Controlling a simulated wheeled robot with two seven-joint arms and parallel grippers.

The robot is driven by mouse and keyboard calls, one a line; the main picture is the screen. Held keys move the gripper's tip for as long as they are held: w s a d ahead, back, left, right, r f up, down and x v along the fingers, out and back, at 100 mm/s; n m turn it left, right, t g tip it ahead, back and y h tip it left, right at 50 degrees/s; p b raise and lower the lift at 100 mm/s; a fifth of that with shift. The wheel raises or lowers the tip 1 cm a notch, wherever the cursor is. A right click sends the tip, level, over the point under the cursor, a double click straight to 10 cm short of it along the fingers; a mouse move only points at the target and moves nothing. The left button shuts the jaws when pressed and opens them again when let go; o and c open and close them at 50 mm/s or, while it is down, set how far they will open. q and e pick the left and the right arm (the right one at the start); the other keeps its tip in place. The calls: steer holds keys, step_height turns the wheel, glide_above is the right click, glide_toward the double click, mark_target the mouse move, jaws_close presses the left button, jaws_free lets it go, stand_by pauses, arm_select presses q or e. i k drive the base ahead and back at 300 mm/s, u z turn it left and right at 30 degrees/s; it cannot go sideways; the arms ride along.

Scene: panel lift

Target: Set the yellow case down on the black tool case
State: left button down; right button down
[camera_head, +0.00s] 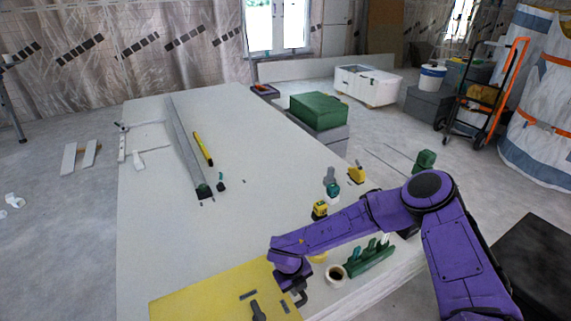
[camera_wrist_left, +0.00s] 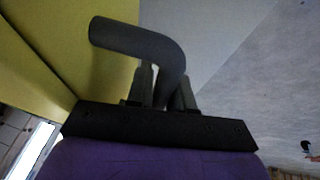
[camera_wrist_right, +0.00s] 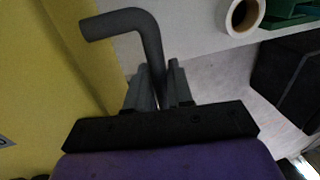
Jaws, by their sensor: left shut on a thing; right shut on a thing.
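The yellow case (camera_head: 205,296) is at the bottom of the head view, over the near end of the pale table; its lower part is cut off. My right gripper (camera_wrist_right: 158,78) is shut on a dark bent handle (camera_wrist_right: 125,22) at the side of the yellow case. My left gripper (camera_wrist_left: 165,82) is shut on a similar dark handle (camera_wrist_left: 125,35) beside the yellow face; it is outside the head view. A black case (camera_head: 535,265), apparently the black tool case, stands at the lower right, apart from the yellow case. It also shows in the right wrist view (camera_wrist_right: 285,80).
The pale table (camera_head: 150,220) carries a yellow level (camera_head: 203,149), a roll of tape (camera_head: 335,273), a green tool rack (camera_head: 370,259) and several small tools near its right edge. A green box (camera_head: 316,111) stands beyond that edge.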

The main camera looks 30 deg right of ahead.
mark_target(541, 258)
steer(key=k, duration=0.65)
steer(key=z, duration=3.95)
steer(key=i, duration=3.95)
steer(key=u, duration=0.9)
